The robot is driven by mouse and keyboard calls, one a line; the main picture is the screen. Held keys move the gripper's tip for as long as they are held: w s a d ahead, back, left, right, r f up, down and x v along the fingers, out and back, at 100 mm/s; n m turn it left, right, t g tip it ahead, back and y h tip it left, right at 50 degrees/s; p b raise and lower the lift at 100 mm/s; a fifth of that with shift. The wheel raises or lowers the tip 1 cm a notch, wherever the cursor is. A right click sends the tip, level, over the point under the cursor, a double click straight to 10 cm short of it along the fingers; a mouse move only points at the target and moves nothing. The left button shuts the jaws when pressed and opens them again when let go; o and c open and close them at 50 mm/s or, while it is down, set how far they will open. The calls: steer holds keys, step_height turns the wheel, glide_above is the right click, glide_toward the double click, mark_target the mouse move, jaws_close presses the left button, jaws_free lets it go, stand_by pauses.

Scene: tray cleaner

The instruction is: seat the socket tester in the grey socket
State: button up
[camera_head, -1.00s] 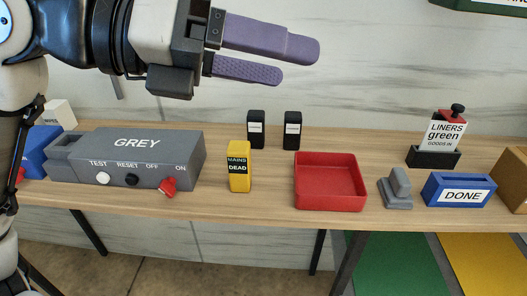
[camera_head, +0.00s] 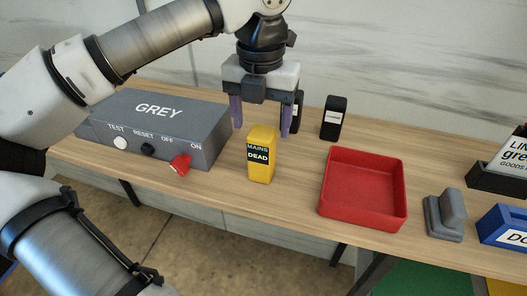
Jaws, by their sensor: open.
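A yellow upright block marked MAINS DEAD (camera_head: 261,166), which looks like the socket tester, stands on the bench right of the grey box. The grey box (camera_head: 185,112), marked GREY, has TEST, RESET, OFF and ON markings, a white button, a black knob and a red switch at its front. Its left end is partly hidden by my arm, so any socket opening there does not show clearly. My gripper (camera_head: 262,127) points down with its purple fingers apart and empty. The fingertips appear to either side of the yellow block's top, just above or behind it; depth is hard to tell.
A red open tray (camera_head: 363,212) is right of the yellow block. A black upright block (camera_head: 333,118) stands behind; another is partly hidden by my gripper. A grey stepped piece (camera_head: 445,215), a blue DONE box (camera_head: 508,228) and a black LINERS holder (camera_head: 497,181) stand farther right.

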mark_target(262, 150)
step_height(262, 150, down, 8)
steer(key=shift+s+r+p, duration=0.1)
steer(key=shift+r+p, duration=0.05)
steer(key=shift+p, duration=0.65)
steer(key=shift+r, duration=0.1)
steer(key=c, duration=1.1)
